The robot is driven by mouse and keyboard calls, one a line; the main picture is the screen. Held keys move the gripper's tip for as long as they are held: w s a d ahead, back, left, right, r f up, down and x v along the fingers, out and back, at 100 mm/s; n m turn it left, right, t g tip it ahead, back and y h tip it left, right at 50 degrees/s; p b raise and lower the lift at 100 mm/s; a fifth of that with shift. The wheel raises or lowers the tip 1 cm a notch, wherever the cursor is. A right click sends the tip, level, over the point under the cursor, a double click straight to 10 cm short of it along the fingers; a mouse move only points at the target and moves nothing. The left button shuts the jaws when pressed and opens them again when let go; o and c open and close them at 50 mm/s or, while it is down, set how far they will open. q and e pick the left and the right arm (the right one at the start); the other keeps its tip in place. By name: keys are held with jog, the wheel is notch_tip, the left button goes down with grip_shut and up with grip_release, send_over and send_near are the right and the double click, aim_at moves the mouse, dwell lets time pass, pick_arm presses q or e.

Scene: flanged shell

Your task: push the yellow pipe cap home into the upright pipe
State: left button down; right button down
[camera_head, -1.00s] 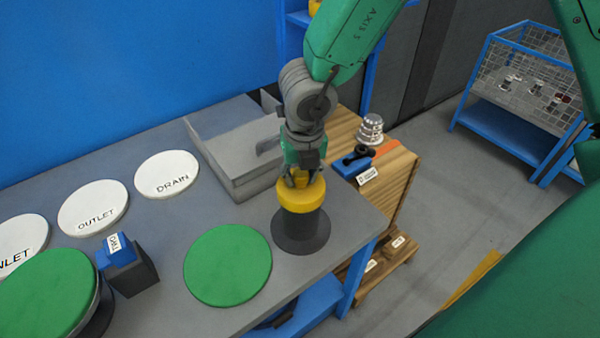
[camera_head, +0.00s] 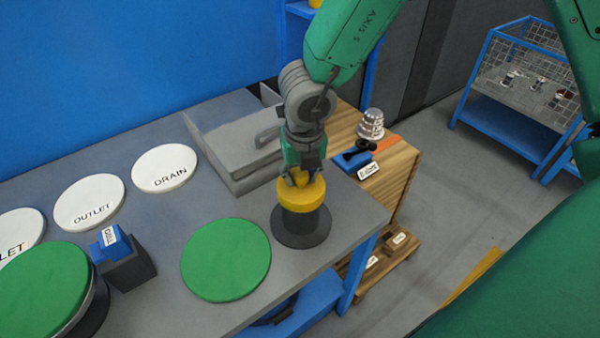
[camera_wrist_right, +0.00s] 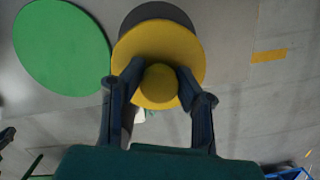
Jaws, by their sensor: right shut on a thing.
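The yellow pipe cap (camera_head: 302,197) sits over the top of the dark upright pipe (camera_head: 301,229), which stands on a round flange near the table's right end. I cannot tell how deep the cap sits. My right gripper (camera_head: 301,177) comes down from above and is shut on the cap's raised knob. In the right wrist view the two fingers (camera_wrist_right: 158,80) press on both sides of the round yellow knob, with the cap's wide disc (camera_wrist_right: 160,45) around it. The dark flange shows behind the disc. My left gripper is not in view.
A green disc (camera_head: 226,260) lies left of the pipe. White discs (camera_head: 163,169) lie further left, near a dark block with a blue top (camera_head: 120,256). The table's edge is close on the right, beside a wooden crate (camera_head: 385,180).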

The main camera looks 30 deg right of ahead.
aim_at(304, 178)
jog(key=shift+f, duration=0.3)
jog(key=c, duration=1.1)
grip_release()
jog(key=shift+c, duration=0.2)
jog(key=shift+r, duration=0.1)
jog(key=shift+r, duration=0.25)
notch_tip(304, 178, up, 11)
jog(key=s, duration=0.1)
jog(key=shift+s+a, duration=0.2)
jog(key=shift+s, duration=0.15)
jog(key=shift+r, duration=0.1)
